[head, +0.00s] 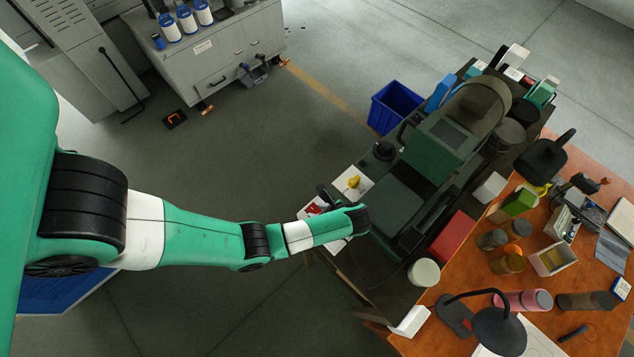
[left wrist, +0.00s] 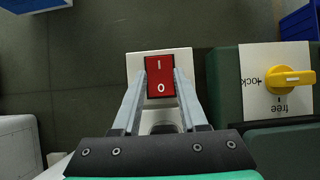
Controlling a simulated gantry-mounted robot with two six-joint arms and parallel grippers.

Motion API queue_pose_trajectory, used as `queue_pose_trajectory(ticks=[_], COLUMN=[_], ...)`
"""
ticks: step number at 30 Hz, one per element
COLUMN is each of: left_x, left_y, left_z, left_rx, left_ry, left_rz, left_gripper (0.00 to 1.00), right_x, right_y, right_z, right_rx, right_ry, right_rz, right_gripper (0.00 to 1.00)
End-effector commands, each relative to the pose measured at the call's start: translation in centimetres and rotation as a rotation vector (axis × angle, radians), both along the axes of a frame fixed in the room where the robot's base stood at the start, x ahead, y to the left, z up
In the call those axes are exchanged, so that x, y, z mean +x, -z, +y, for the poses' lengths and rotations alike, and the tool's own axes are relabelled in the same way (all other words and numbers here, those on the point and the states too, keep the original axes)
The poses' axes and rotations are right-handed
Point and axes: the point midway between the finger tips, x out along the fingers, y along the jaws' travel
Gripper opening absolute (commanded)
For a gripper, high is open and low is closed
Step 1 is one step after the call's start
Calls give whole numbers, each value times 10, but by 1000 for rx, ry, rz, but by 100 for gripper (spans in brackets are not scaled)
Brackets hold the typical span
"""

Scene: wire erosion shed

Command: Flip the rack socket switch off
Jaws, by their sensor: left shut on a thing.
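The rack socket switch is a red rocker (left wrist: 160,66) marked I and O, set in a white plate (left wrist: 136,67). In the left wrist view it is at the centre, with I at the top and O at the bottom. It is a small red patch (head: 314,209) in the head view, partly hidden by my gripper. My left gripper (left wrist: 160,74) has one grey finger on each side of the rocker and is shut on it. I cannot tell which end of the rocker is pressed in. My right gripper is in neither view.
A yellow knob (left wrist: 290,79) on a white plate marked lock and free is right of the switch. A dark green machine (head: 440,145) stands beside it. The orange desk (head: 470,290) at right is crowded. A blue bin (head: 398,107) stands behind. Open floor lies left.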

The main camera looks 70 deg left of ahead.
Motion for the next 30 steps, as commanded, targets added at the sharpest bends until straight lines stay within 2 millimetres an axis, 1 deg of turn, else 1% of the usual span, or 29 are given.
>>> queue_pose_trajectory(ticks=[1,2,6,11,12,17,26,29,30], left_x=[2,2,2,1,1,1,2,5,7], left_y=[7,6,1,1,1,1,0,-7,-12], left_z=[-2,-3,-3,-2,-2,-2,-3,-7,-10], left_rx=[37,55,86,84,84,83,83,84,83], left_ry=[5,4,0,0,0,0,0,2,1], left_rz=[20,29,43,42,42,42,41,38,37], left_gripper=[0,0,0,0,44,72,72,72,72], right_x=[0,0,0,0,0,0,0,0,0], right_y=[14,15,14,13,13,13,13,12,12], right_z=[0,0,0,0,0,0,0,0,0], right_rx=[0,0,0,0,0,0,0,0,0], right_ry=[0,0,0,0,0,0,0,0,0], right_rz=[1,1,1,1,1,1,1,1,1], right_gripper=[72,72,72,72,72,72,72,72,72])
